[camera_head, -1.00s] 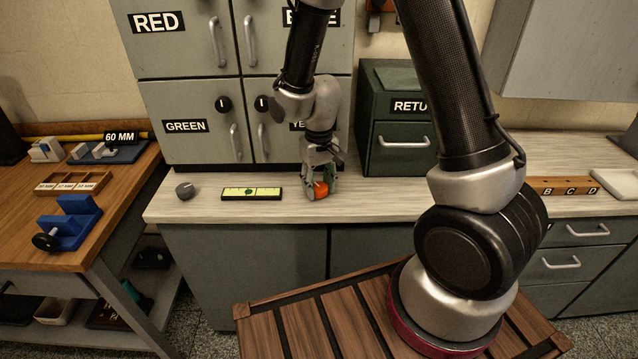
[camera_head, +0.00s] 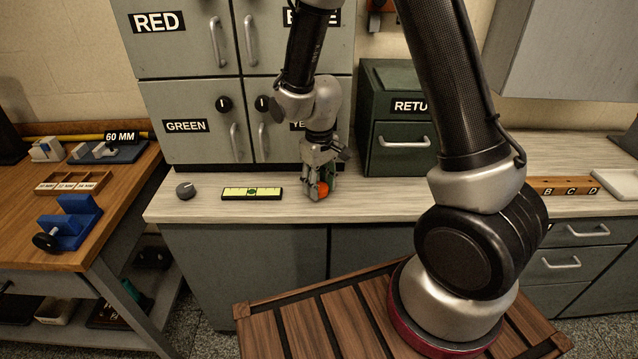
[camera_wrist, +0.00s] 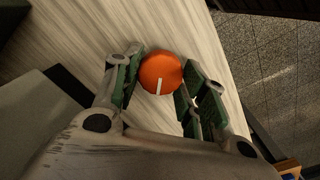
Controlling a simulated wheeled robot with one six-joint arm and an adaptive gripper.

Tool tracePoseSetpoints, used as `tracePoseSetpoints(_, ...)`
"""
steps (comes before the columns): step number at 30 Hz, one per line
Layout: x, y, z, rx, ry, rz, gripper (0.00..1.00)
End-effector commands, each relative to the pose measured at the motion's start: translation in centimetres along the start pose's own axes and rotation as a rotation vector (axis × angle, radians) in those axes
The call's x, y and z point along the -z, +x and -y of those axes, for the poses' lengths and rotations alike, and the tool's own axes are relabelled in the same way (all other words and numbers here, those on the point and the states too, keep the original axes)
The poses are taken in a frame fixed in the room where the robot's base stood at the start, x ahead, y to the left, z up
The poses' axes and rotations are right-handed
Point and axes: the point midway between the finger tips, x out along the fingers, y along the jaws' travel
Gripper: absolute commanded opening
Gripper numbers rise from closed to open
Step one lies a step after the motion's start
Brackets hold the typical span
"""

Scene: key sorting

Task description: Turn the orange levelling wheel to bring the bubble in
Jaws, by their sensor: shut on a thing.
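The orange levelling wheel (camera_head: 322,188) sits on the pale counter beside the level. In the wrist view the wheel (camera_wrist: 161,73) shows a white mark pointing towards the gripper's palm. My gripper (camera_head: 318,190) reaches down over it, and in the wrist view my gripper (camera_wrist: 158,82) has its green-padded fingers on both sides of the wheel, shut on it. The yellow-green bubble level (camera_head: 238,193) lies in a black frame left of the gripper. A dark green bubble spot shows near the middle of its strip, close to the centre marks.
A grey knob (camera_head: 185,190) stands on the counter left of the level. The grey cabinet (camera_head: 190,123) rises behind, and a green return box (camera_head: 398,160) stands to the right. The counter's front edge is close to the wheel.

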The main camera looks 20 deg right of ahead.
Motion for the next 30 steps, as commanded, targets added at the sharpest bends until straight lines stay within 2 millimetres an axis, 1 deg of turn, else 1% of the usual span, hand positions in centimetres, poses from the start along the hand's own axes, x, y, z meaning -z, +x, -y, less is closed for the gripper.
tracePoseSetpoints(1, 0.1, 0.0, 0.0, 0.0, 0.0, -0.002, 0.18)
tracePoseSetpoints(2, 0.1, 0.0, 0.0, 0.0, 0.0, -0.002, 0.46)
tracePoseSetpoints(3, 0.1, 0.0, 0.0, 0.0, 0.0, -0.002, 0.53)
tracePoseSetpoints(5, 0.1, 0.0, 0.0, 0.0, 0.0, -0.002, 0.64)
tracePoseSetpoints(14, 0.0, -0.1, 0.0, 0.0, 0.001, -0.001, 0.64)
tracePoseSetpoints(17, 0.1, -0.6, 0.0, 0.0, 0.001, -0.003, 0.64)
tracePoseSetpoints(20, 0.2, -2.1, 0.0, 0.0, 0.001, -0.005, 0.64)
tracePoseSetpoints(27, 0.2, -7.5, 0.0, 0.0, 0.001, -0.007, 0.64)
tracePoseSetpoints(30, 0.1, -9.4, 0.0, 0.0, 0.001, -0.006, 0.64)
